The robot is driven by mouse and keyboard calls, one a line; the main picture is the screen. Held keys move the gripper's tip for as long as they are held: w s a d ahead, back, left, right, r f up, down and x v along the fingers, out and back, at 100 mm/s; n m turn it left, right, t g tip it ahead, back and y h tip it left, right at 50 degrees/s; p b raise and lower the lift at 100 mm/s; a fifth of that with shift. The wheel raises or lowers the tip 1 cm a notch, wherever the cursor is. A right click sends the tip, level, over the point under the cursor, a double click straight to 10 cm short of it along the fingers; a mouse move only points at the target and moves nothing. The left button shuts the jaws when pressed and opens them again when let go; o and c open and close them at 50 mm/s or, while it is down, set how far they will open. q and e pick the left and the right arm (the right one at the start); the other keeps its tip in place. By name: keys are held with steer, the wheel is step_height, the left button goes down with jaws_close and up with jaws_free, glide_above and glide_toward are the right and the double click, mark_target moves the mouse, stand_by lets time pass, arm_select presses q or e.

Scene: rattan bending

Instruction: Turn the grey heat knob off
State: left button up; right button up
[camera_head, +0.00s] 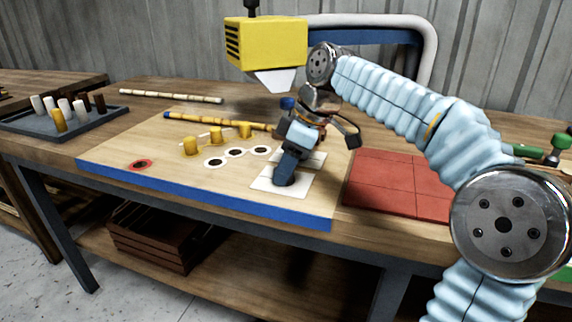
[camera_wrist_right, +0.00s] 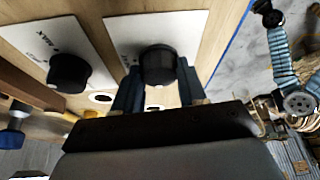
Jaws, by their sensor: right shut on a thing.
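Two dark round knobs sit on white plates in the right wrist view. One dark knob (camera_wrist_right: 158,66) is between the fingers of my right gripper (camera_wrist_right: 156,95), which is shut on it from both sides. The other knob (camera_wrist_right: 68,73) stands free to its left, on a plate marked MAX. In the head view my right gripper (camera_head: 284,178) points down onto the white plate (camera_head: 262,184) at the board's front right and hides the knob. My left arm shows at the right of the right wrist view, but its gripper is too small to read.
A yellow heater box (camera_head: 265,44) with a white nozzle hangs behind the gripper. The wooden board (camera_head: 130,160) holds yellow pegs (camera_head: 190,146) and a bamboo-like rod (camera_head: 215,121). A red tiled mat (camera_head: 395,184) lies right, a peg tray (camera_head: 15,124) left.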

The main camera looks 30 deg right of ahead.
steer(key=shift+n, duration=0.6)
steer(key=shift+d, duration=0.1)
steer(key=o, duration=1.1)
steer(key=shift+g, duration=0.3)
steer(key=shift+c, duration=0.2)
steer(key=shift+r, duration=0.1)
steer(key=v, duration=1.3)
steer(key=shift+d+r, duration=0.15)
steer(key=shift+d, duration=0.1)
steer(key=shift+s, duration=0.1)
